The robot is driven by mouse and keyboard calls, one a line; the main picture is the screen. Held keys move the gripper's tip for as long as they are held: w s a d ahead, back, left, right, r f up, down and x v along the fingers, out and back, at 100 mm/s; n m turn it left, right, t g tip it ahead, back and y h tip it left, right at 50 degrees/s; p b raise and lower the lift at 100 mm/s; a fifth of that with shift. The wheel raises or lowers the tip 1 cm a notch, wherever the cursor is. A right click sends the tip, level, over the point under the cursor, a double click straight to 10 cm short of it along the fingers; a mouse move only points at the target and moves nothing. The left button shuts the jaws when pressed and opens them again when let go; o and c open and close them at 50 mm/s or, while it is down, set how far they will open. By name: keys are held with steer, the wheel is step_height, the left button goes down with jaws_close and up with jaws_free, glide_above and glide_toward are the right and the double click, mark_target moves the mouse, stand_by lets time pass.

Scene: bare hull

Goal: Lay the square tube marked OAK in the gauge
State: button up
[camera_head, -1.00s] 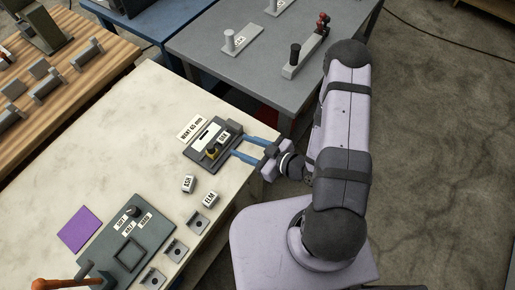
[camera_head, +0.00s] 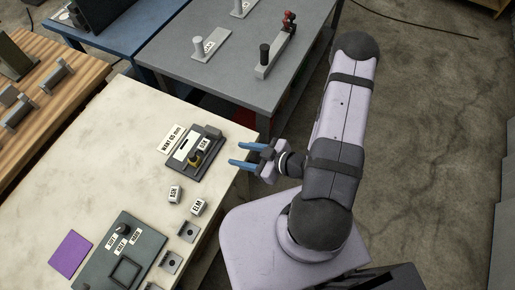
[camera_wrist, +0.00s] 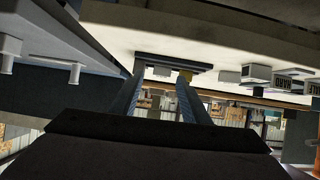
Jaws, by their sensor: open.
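The gauge (camera_head: 178,170) is a dark plate on the pale worktop, with a yellow part and a dark knob. The square tube marked OAK (camera_head: 204,143) sits on the gauge beside the knob; how snugly it lies there I cannot tell. My gripper (camera_head: 232,154) is open and empty, just right of the gauge and apart from it, with its blue fingers pointing at it. In the wrist view my two fingers (camera_wrist: 157,100) are spread, and the dark gauge plate (camera_wrist: 160,64) shows edge-on beyond them.
Tubes marked ASH (camera_head: 175,194) and ELM (camera_head: 198,207) stand near the gauge. A card reading WANT 65 mm (camera_head: 172,138) lies behind it. Grey holders (camera_head: 188,231) line the front edge. A dark labelled panel (camera_head: 146,246) and purple square (camera_head: 69,254) are lower left.

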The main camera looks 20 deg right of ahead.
steer(key=w+d+r+m+g+h, duration=0.25)
steer(key=d+g+h, duration=0.25)
steer(key=d+h, duration=0.55)
steer(key=s+a+r+m+g+y, duration=0.1)
steer(key=s+a+r+m+g, duration=0.1)
steer(key=s+r, duration=0.3)
steer(key=s+a+r+m+g, duration=0.1)
steer(key=s+a+r+m, duration=0.1)
steer(key=s+r+m, duration=0.2)
step_height(320, 180, up, 4)
steer(key=shift+s+a+f+m+g+y, duration=0.25)
steer(key=shift+s+a+m+g+y, duration=0.15)
steer(key=shift+s, duration=0.4)
